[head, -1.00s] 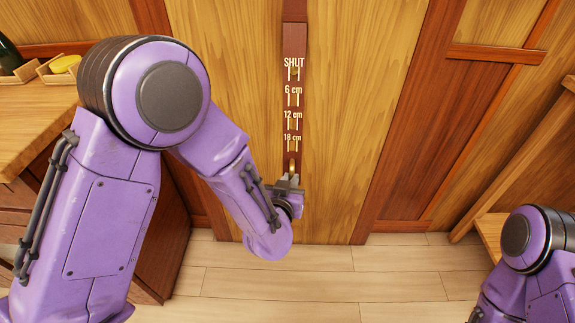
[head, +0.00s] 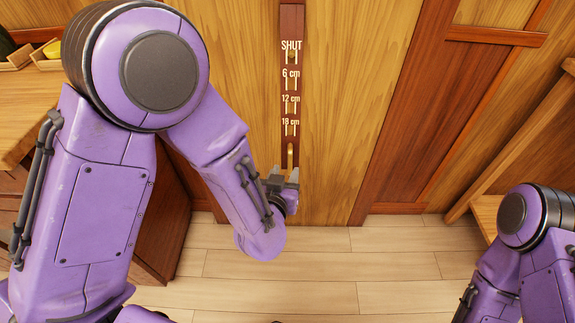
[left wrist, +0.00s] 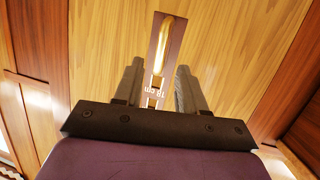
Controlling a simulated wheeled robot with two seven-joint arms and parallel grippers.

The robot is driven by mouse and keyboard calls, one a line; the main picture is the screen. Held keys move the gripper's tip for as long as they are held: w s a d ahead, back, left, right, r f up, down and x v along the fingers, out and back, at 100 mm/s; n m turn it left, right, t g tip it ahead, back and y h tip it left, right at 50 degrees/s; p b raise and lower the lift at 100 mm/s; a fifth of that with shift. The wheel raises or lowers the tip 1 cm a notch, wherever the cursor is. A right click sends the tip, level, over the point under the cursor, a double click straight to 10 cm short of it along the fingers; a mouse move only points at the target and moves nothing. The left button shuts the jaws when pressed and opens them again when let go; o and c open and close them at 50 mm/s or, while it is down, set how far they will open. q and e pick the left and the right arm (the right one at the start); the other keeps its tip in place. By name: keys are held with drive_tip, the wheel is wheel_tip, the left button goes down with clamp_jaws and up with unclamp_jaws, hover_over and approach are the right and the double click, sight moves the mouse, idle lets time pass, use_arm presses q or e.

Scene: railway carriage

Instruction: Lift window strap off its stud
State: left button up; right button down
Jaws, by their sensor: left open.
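The dark red window strap (head: 290,112) hangs flat against the wooden panel, with slots labelled SHUT, 6 cm, 12 cm and 18 cm. A small brassy spot, perhaps the stud (head: 291,54), shows at the SHUT slot. A long brass pull (head: 290,155) is on the strap's lower end; it also shows in the left wrist view (left wrist: 169,46). My left gripper (head: 284,178) is open and empty just below the strap's end. In the left wrist view its fingers (left wrist: 157,87) stand either side of the strap's line; contact cannot be told. My right gripper is out of view.
A wooden counter (head: 28,110) with small trays (head: 45,60) is at the left, behind my left arm. A wooden ledge (head: 487,212) is at the right. The plank floor (head: 330,265) between them is clear.

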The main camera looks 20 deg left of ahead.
use_arm(q)
drive_tip(key=p+v, duration=0.4)
drive_tip(key=v, duration=0.2)
drive_tip(key=shift+s, duration=0.25)
drive_tip(key=shift+r, duration=0.1)
drive_tip(key=s+a+f+n+g, duration=0.2)
drive_tip(key=s+a+f+g, duration=0.15)
drive_tip(key=f, duration=0.25)
drive_tip(key=s+a+f+n+g, duration=0.1)
drive_tip(key=s+a+f+g, duration=0.2)
drive_tip(key=f, duration=0.4)
drive_tip(key=s+a+f+n+g+y, duration=0.2)
drive_tip(key=s+a+f+g, duration=0.3)
drive_tip(key=s+a+f, duration=0.6)
drive_tip(key=w+a+r+p+v, duration=0.1)
drive_tip(key=a+p+v, duration=0.1)
drive_tip(key=p+v, duration=1)
drive_tip(key=shift+s+r, duration=0.25)
drive_tip(key=shift+r, duration=0.65)
